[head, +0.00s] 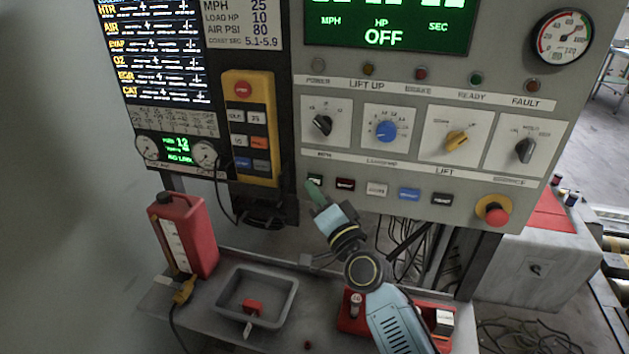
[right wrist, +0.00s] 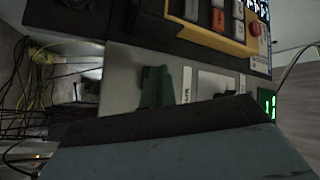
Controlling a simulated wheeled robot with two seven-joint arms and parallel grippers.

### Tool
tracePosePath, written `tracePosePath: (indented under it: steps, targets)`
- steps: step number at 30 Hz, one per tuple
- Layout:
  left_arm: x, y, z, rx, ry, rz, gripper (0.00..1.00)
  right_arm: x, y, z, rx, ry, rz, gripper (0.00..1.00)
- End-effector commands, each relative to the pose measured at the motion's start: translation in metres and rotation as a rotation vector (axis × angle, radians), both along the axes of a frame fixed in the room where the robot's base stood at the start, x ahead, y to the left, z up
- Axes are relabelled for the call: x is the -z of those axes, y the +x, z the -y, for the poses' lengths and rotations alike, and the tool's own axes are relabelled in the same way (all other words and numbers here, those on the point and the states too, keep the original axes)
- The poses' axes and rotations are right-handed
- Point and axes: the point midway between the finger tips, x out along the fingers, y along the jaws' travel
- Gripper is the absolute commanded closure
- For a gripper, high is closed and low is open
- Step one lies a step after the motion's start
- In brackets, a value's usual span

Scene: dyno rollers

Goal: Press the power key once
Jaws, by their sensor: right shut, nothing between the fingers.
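The grey control panel (head: 365,168) faces me and carries a row of small keys. The leftmost key (head: 315,181), dark green, is the likely power key; its label is too small to read. My right gripper (head: 315,190) has green fingers, shut and empty, with their tips at the lower edge of that key. I cannot tell whether they touch it. In the right wrist view the green fingers (right wrist: 156,86) point at the panel face, and they hide the key. The green display (head: 390,25) reads OFF. My left gripper is not in view.
Dark red (head: 345,184), white (head: 377,190), blue (head: 409,194) and dark (head: 442,199) keys continue the row rightward. A red stop button (head: 495,212) sits lower right. A yellow pendant (head: 262,90) hangs left. Below are a grey tray (head: 230,310) and a red can (head: 190,225).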

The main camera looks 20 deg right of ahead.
Motion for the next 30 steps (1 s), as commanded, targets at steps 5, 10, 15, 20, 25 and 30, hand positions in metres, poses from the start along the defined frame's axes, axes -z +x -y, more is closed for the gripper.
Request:
tracePosePath:
  steps: [5,10,15,20,25,30]
  targets:
    - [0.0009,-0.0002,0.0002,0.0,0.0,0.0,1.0,0.0003,0.0039,0.0027,0.0,-0.001,0.0,1.0]
    - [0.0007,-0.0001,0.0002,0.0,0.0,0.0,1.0,0.0002,0.0038,0.0026,0.0,-0.001,0.0,1.0]
    - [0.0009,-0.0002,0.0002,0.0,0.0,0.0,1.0,0.0001,0.0042,0.0028,0.0,-0.001,0.0,1.0]
    - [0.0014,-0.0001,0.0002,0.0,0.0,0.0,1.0,0.0001,0.0055,0.0037,0.0,-0.001,0.0,1.0]
    - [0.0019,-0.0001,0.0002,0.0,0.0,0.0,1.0,0.0001,0.0073,0.0049,0.0,-0.001,0.0,1.0]
    - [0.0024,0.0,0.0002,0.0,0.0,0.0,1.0,0.0001,0.0089,0.006,0.0,-0.001,0.0,1.0]
